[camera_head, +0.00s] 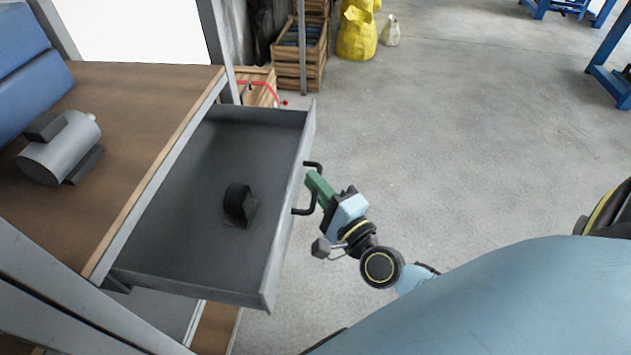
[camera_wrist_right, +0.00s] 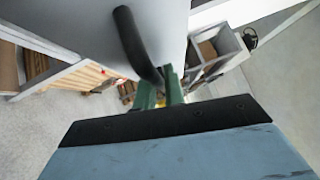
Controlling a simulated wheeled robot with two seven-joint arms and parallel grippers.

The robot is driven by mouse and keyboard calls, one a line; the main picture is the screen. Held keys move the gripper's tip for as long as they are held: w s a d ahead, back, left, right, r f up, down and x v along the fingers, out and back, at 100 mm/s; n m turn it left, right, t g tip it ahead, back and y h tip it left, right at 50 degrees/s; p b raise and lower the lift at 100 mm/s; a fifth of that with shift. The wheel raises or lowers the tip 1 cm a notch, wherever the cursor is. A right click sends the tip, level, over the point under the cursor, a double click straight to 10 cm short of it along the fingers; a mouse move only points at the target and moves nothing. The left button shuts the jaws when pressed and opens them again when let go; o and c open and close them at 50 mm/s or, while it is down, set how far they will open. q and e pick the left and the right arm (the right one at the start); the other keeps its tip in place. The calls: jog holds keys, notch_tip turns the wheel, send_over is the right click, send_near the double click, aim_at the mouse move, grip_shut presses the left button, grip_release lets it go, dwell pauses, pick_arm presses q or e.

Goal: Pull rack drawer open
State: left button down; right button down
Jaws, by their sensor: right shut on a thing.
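The grey rack drawer (camera_head: 190,190) is pulled well out from under the brown rack top in the head view. Its front panel (camera_head: 288,215) carries a black bar handle (camera_head: 313,165). My right gripper (camera_head: 312,183) has green fingers and is shut on the handle from the right. In the right wrist view the handle (camera_wrist_right: 134,42) runs down to the green fingers (camera_wrist_right: 160,92), and the pale drawer front is behind it. A small black object (camera_head: 238,204) lies inside the drawer. My left gripper is not in view.
The rack top (camera_head: 130,120) holds a grey cylindrical motor-like part (camera_head: 62,148) and a blue box (camera_head: 28,60). Wooden crates (camera_head: 300,55) and a yellow sack (camera_head: 357,32) stand at the back. The concrete floor right of the drawer is clear.

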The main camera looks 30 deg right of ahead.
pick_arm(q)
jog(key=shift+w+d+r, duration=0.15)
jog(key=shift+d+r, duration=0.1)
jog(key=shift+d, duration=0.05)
pick_arm(e)
jog(key=shift+s+d, duration=0.2)
jog(key=shift+d, duration=0.05)
jog(key=c, duration=1.5)
grip_release()
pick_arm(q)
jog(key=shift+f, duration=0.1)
pick_arm(e)
jog(key=shift+s, duration=0.15)
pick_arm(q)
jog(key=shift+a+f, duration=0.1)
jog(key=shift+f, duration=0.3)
pick_arm(e)
jog(key=s+f, duration=0.2)
jog(key=s, duration=1.1)
jog(key=shift+d, duration=0.45)
